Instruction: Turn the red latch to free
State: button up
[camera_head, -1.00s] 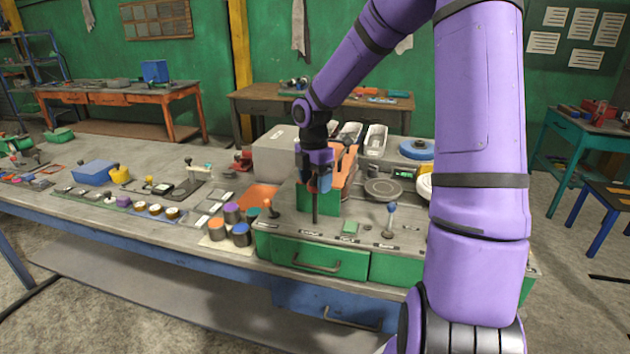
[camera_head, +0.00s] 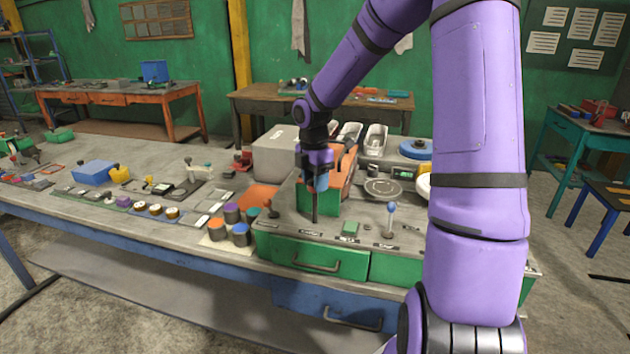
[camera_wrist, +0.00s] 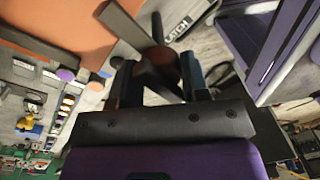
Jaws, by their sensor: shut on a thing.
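My gripper (camera_head: 316,188) points down over the green drawer unit in the head view. In the wrist view my gripper (camera_wrist: 163,83) has its two fingers closed around part of the latch. The latch (camera_wrist: 165,62) shows as a dark red round part with dark grey bars, between and just beyond the fingertips. A label reading LATCH (camera_wrist: 180,27) lies beside it. In the head view a dark upright post (camera_head: 315,207) stands under the gripper; the red part is hard to make out there. The fingers hide some of the latch.
A knobbed lever (camera_head: 272,205) stands left of my gripper, and a blue-knobbed lever (camera_head: 391,218) to the right. A small green block (camera_head: 350,229) lies between. Coloured cylinders (camera_head: 233,225) stand left of the drawer unit. A grey box (camera_head: 276,153) is behind.

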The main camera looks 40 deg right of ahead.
jog(key=m, duration=0.7)
jog(key=shift+m, duration=0.3)
jog(key=m, duration=0.4)
jog(key=shift+m+y, duration=0.3)
jog(key=m, duration=0.4)
jog(key=shift+t, duration=0.3)
jog(key=shift+o, duration=0.4)
jog(key=shift+m, duration=0.4)
jog(key=shift+o, duration=0.2)
jog(key=shift+s, duration=0.1)
jog(key=o, duration=0.8)
jog(key=shift+r, duration=0.1)
